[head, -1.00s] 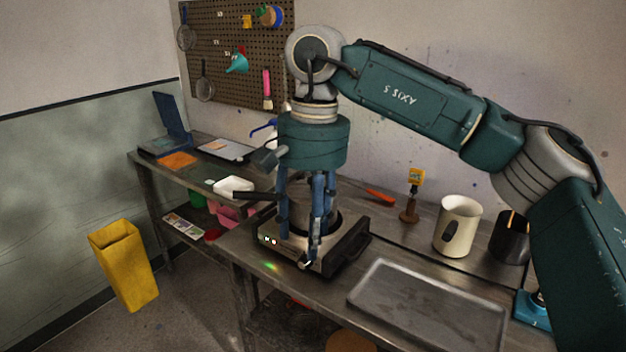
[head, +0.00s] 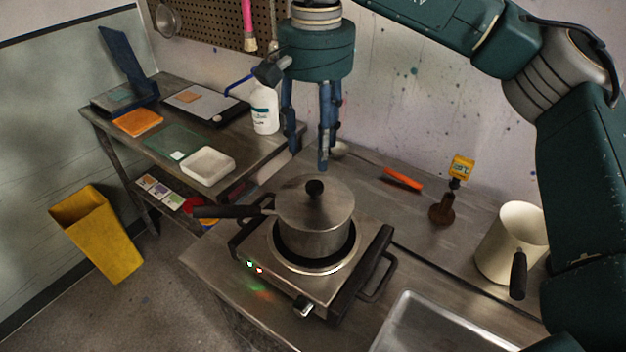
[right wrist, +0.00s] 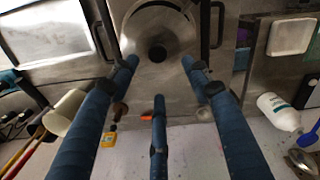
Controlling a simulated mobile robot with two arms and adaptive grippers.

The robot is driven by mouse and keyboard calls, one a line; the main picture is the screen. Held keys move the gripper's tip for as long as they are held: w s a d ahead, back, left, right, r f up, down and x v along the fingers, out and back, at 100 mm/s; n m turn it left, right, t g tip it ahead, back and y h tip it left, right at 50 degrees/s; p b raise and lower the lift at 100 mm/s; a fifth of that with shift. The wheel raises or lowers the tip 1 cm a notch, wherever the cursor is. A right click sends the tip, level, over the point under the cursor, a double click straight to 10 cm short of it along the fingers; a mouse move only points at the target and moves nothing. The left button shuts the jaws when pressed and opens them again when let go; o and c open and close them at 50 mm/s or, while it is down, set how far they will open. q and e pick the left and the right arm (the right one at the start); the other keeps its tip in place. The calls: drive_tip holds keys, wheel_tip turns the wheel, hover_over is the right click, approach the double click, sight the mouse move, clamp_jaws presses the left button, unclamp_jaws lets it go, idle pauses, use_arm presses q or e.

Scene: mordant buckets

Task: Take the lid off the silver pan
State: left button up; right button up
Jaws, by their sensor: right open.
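The silver pan (head: 318,241) stands upright on a hot plate (head: 275,268), its dark handle (head: 230,211) pointing left. Its silver lid (head: 290,204) is on it, with a round black knob (head: 315,188) in the middle. My right gripper (head: 312,160) is open and empty, fingers down, apart from the lid and appearing just above the knob in the head view. In the right wrist view, the lid (right wrist: 140,35) and knob (right wrist: 157,53) lie beyond the spread fingers of the right gripper (right wrist: 160,75), near the top centre. My left gripper is not in view.
A metal tray (head: 398,325) lies at the front right. A cream jug (head: 498,242), a brown stamp-like tool (head: 441,212) and an orange-handled item (head: 403,179) sit right of the pan. A white bottle (head: 264,108) and a white dish (head: 208,164) are at the left.

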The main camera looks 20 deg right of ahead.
sight(314, 184)
drive_tip(key=f, duration=0.1)
drive_tip(key=s+f, duration=0.1)
drive_tip(key=f, duration=0.1)
drive_tip(key=shift+s+f+p, duration=0.15)
drive_tip(key=shift+f+p, duration=0.1)
drive_tip(key=shift+p, duration=0.05)
drive_tip(key=shift+f, duration=0.3)
drive_tip(key=shift+w+f, duration=0.25)
drive_tip(key=shift+f, duration=0.05)
drive_tip(key=f+p, duration=0.2)
drive_tip(key=f, duration=0.1)
drive_tip(key=shift+a+f, duration=0.2)
drive_tip(key=shift+f, duration=0.65)
drive_tip(key=shift+w, duration=0.1)
drive_tip(key=c, duration=0.8)
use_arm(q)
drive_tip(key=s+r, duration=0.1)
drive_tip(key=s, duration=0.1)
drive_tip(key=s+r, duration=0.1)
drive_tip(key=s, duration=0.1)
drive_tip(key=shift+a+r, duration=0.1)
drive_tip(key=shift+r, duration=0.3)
use_arm(e)
clamp_jaws()
